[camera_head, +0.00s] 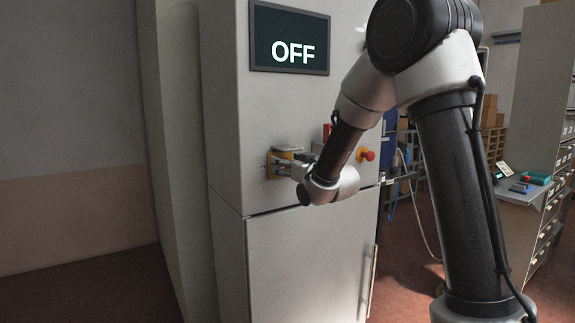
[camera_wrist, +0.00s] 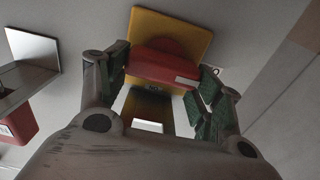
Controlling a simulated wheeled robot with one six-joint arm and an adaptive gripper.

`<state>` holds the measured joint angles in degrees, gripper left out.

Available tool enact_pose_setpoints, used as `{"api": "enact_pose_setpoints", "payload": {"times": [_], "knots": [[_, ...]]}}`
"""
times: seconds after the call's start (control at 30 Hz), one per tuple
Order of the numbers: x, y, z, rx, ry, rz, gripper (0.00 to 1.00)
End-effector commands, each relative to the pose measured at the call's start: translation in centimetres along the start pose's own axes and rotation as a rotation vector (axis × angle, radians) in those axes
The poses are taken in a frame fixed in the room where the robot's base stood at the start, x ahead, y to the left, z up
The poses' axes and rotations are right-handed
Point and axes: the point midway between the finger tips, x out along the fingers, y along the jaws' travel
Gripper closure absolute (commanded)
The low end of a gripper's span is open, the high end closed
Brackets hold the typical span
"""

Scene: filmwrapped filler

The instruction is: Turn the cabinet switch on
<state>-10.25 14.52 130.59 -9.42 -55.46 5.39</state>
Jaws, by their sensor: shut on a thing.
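The cabinet (camera_head: 225,110) is tall and pale grey, and its dark display (camera_head: 290,40) reads OFF. The switch has a yellow square plate (camera_head: 271,172) on the cabinet front. In the wrist view the yellow plate (camera_wrist: 195,28) carries a red bar-shaped handle (camera_wrist: 165,68) with a small white mark near its right end. The handle lies roughly crosswise in that view. My gripper (camera_wrist: 164,72) is shut on the red handle, with a green-padded finger at each end of it. In the head view my gripper (camera_head: 284,164) is at the plate and hides the handle.
A red mushroom button (camera_head: 368,154) on a yellow base sits to the right of the switch, near my arm. The lower cabinet door has a vertical handle (camera_head: 373,280). A workbench (camera_head: 525,193) and shelving stand at the right. Bare floor lies at the left.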

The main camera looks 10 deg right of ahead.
Motion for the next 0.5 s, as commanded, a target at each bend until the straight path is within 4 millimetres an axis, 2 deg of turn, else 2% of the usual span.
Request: {"api": "enact_pose_setpoints", "payload": {"times": [0.1,0.33,0.5], "knots": [[-0.01,0.03,0.00,0.030,0.000,0.000,0.58],[-0.01,0.26,0.02,0.231,0.000,0.000,0.58],[0.00,0.29,0.02,0.267,0.001,0.000,0.58]]}}
